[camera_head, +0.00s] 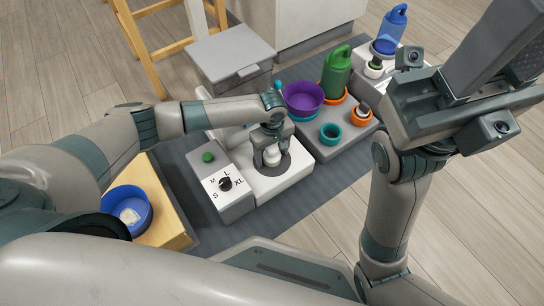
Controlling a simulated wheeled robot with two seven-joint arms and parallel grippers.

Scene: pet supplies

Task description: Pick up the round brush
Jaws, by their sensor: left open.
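My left gripper (272,157) points down over the white station, with its two fingers open and apart. A small whitish rounded thing (272,155) shows between and just under the fingertips, above a dark round pad (284,167). It may be the round brush, but the fingers hide part of it and I cannot make out bristles. I cannot tell whether the fingers touch it. My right gripper (470,95) is large and close at the upper right, partly cut off by the frame, and its jaws cannot be read.
A dial box (232,203) with a black knob and size letters adjoins the station. A blue bowl (126,208) with something pale inside stands left. Behind are a purple bowl (303,98), a green watering can (336,73), a teal ring (330,134) and a blue bottle (391,30). A grey-lidded bin (230,55) stands at the back.

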